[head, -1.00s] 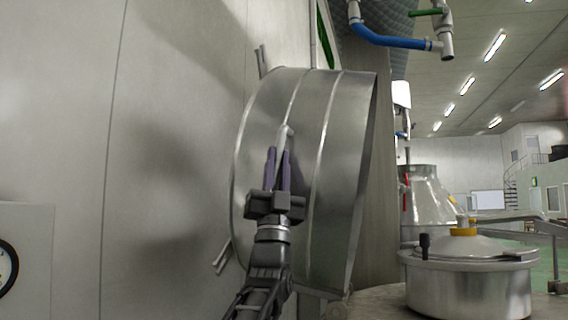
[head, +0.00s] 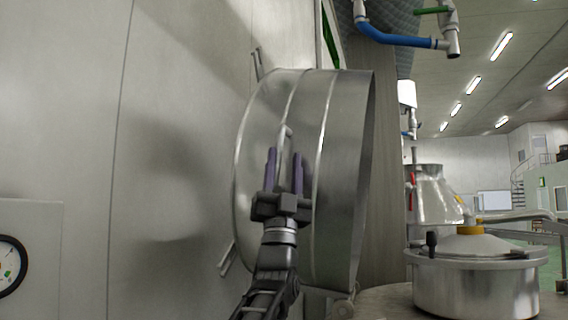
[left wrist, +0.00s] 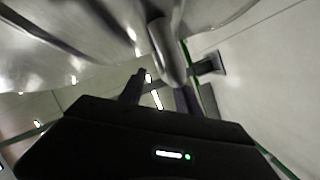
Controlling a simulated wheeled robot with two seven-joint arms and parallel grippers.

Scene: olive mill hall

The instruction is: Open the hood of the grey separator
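The grey separator's hood (head: 338,170) is a large shiny metal drum in the middle of the head view. It stands tilted up on its side, its rim edge facing right. A pale bar handle (head: 287,132) sticks out from its side. My left gripper (head: 284,155) is in front of the hood with two fingers spread apart. The handle shows between the fingertips in the head view. In the left wrist view the handle (left wrist: 166,48) is close beyond the spread fingers (left wrist: 158,88); whether they touch it I cannot tell. My right gripper is out of view.
A lidded metal vessel (head: 475,290) with a yellow collar stands at lower right, a cone-topped machine (head: 432,195) behind it. A blue pipe (head: 400,40) hangs above. A big grey wall (head: 60,100) with a gauge (head: 8,265) fills the left.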

